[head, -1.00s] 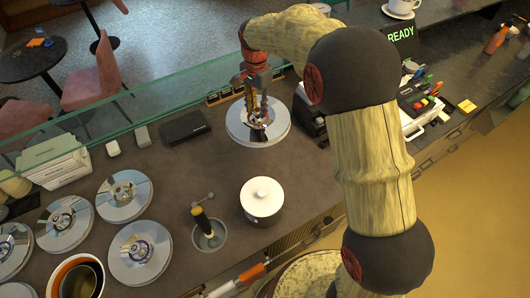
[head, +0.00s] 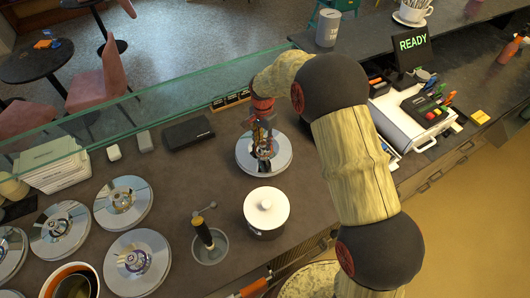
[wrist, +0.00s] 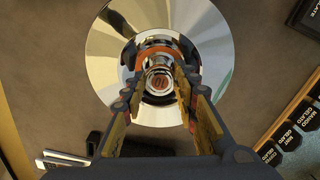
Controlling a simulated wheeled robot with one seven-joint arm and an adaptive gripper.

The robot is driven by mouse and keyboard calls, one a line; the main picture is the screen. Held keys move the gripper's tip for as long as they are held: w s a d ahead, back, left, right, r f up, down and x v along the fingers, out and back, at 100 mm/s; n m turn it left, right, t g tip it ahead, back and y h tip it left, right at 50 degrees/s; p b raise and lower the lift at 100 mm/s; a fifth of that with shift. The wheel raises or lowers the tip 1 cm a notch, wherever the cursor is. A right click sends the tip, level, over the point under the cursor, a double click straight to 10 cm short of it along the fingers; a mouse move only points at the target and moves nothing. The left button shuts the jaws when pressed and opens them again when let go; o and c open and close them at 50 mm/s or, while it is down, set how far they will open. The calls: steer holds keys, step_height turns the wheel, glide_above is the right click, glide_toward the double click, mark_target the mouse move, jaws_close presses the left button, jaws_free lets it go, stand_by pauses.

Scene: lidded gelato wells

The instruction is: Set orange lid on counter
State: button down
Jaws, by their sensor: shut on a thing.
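The orange lid (head: 245,158) is a shiny metal disc over the bare counter right of the black flat box. In the wrist view the lid (wrist: 215,50) shows an orange ring around its central knob. My gripper (head: 264,146) is above the lid's middle, pointing down. In the wrist view my gripper's fingers (wrist: 160,88) are shut on the knob. I cannot tell whether the lid's underside touches the counter (head: 165,175). The fingers partly hide the knob.
Several lidded wells (head: 138,262) are at the left, near an open orange-rimmed well (head: 50,278). A white-lidded pot (head: 266,208) and a scoop in a round holder (head: 208,242) stand in front. A glass screen (head: 150,95) and small gelato signs (head: 230,99) run behind.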

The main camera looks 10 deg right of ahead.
mark_target(263, 149)
steer(key=shift+f, duration=2.3)
steer(key=c, duration=1.4)
jaws_free()
steer(key=shift+f, duration=0.15)
